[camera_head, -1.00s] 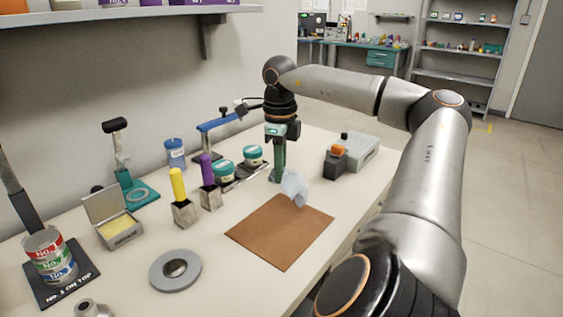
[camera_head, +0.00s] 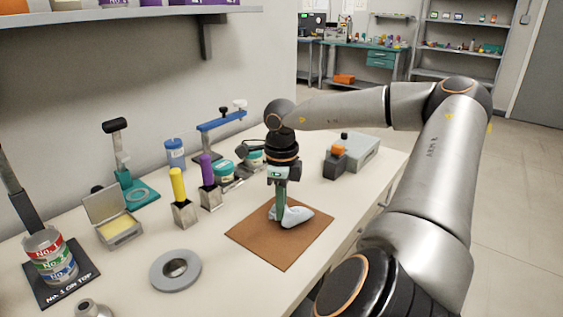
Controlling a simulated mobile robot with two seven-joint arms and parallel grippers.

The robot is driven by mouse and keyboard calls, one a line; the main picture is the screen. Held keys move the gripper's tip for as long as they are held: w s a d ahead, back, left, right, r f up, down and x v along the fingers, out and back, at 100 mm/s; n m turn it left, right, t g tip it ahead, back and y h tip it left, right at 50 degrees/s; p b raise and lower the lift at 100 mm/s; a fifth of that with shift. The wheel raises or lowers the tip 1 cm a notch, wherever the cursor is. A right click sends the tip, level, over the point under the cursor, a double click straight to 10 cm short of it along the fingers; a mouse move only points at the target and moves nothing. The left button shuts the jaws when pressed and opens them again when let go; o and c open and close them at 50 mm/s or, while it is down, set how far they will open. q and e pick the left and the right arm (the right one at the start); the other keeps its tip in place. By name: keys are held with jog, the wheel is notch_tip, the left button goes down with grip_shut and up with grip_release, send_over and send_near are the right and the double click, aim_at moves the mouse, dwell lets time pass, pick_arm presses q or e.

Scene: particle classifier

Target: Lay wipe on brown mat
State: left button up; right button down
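The wipe (camera_head: 298,217) is a pale blue-white crumpled cloth. It is over the middle of the brown mat (camera_head: 262,244) and looks to be touching it. My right gripper (camera_head: 281,218) points down over the mat with its green fingers close together at the left part of the wipe. It looks shut on the wipe, though the fingertips are partly hidden by the cloth. The mat lies flat near the table's front edge. My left gripper is not in view.
A grey ring (camera_head: 175,270) lies left of the mat. Holders with a yellow-handled tool (camera_head: 178,185) and a purple-handled tool (camera_head: 207,169) stand behind it. Green-lidded jars are behind my gripper. A grey box (camera_head: 358,152) stands at the back right. The mat's front part is clear.

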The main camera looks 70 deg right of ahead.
jog(key=shift+s+a+f, duration=0.1)
jog(key=shift+s+a, duration=0.2)
jog(key=shift+a, duration=0.35)
jog(key=shift+s+a+f, duration=0.15)
jog(key=shift+s+a, duration=0.2)
jog(key=shift+a, duration=0.25)
jog(key=shift+s+a+f, duration=0.1)
jog(key=shift+s+a, duration=0.2)
jog(key=shift+a, duration=0.35)
jog(key=c, duration=0.6)
grip_release()
